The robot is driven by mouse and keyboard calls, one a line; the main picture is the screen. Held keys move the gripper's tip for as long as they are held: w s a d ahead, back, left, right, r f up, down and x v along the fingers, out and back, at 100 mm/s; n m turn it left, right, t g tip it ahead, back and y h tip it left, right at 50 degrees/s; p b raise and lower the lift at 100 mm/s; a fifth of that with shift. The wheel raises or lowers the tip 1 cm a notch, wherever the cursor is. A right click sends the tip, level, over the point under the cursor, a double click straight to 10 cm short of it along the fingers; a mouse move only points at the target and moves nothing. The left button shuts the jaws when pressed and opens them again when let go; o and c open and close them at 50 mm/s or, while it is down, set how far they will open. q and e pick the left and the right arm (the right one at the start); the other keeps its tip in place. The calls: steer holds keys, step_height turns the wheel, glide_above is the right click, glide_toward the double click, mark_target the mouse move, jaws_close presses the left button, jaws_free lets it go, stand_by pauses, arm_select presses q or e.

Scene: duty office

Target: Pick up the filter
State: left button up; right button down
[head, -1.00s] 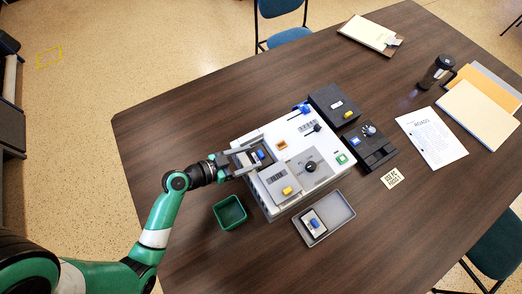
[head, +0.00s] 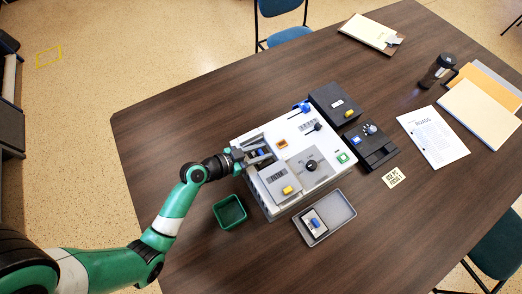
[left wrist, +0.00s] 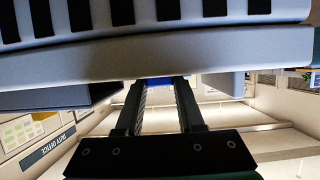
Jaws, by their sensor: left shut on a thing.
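A blue-handled part (head: 266,150), which looks like a filter, sits at the left end of the white machine (head: 262,133). My left gripper (head: 260,157) reaches over the machine's left edge with its fingers close together on this part. In the left wrist view, a strip of blue handle (left wrist: 168,82) shows between the fingertips, and the machine's slotted grey side (left wrist: 160,60) hides the rest. A second blue-handled cartridge (head: 308,216) lies in the grey tray (head: 344,211) in front of the machine. My right gripper is not in view.
A green bin (head: 218,213) stands left of the tray. A dark box (head: 325,98) and a dark control unit (head: 382,153) stand right of the machine. The front table area is clear.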

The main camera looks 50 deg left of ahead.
mark_target(261, 152)
arm_select(q)
jaws_close()
steer(key=shift+r+p, duration=0.3)
steer(key=shift+r, duration=0.3)
step_height(261, 152, up, 3)
steer(key=shift+f+p, duration=0.2)
steer(key=shift+p, duration=0.5)
steer(key=w+d+r+p, duration=0.2)
steer(key=w+d+r, duration=0.2)
steer(key=w+r, duration=0.5)
steer(key=w, duration=0.4)
steer(key=shift+w, duration=0.2)
steer(key=shift+r, duration=0.15)
